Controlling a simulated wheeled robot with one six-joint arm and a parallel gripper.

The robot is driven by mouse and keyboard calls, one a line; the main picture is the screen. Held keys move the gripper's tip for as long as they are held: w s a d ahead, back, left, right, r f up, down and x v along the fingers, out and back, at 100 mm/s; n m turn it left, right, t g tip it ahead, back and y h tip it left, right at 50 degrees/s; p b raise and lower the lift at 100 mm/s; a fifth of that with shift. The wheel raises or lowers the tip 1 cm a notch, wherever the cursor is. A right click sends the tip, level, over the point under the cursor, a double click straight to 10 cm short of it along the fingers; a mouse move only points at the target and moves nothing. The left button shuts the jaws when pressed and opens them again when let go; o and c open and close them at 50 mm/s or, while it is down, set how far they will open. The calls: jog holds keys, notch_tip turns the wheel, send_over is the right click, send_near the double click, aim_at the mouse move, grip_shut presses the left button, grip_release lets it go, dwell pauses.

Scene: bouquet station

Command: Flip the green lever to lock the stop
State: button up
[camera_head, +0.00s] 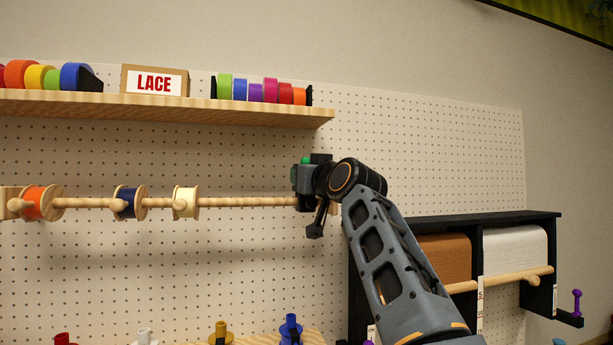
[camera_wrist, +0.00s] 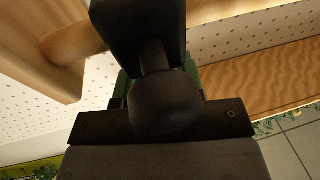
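Green parts of the stop (camera_head: 305,160) show at the right end of the wooden rod, beside my gripper (camera_head: 308,188). My gripper and wrist hide most of the stop, and I cannot tell which green part is the lever. A dark piece (camera_head: 315,229) hangs just below the gripper. In the wrist view, a dark rounded knob (camera_wrist: 166,102) on a short stem fills the middle, with a bit of green (camera_wrist: 191,72) behind it. The fingertips are not distinct, so I cannot tell whether the gripper is open or shut, or touching the lever.
The wooden rod (camera_head: 248,202) carries an orange spool (camera_head: 38,203), a navy spool (camera_head: 126,202) and a cream spool (camera_head: 186,202). A shelf (camera_head: 200,108) with ribbon rolls and a LACE sign (camera_head: 154,82) is above. A black rack (camera_head: 480,219) with paper rolls stands right.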

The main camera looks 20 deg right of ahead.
jog(key=b+v, duration=0.6)
jog(key=v, duration=0.8)
jog(key=shift+w, duration=0.1)
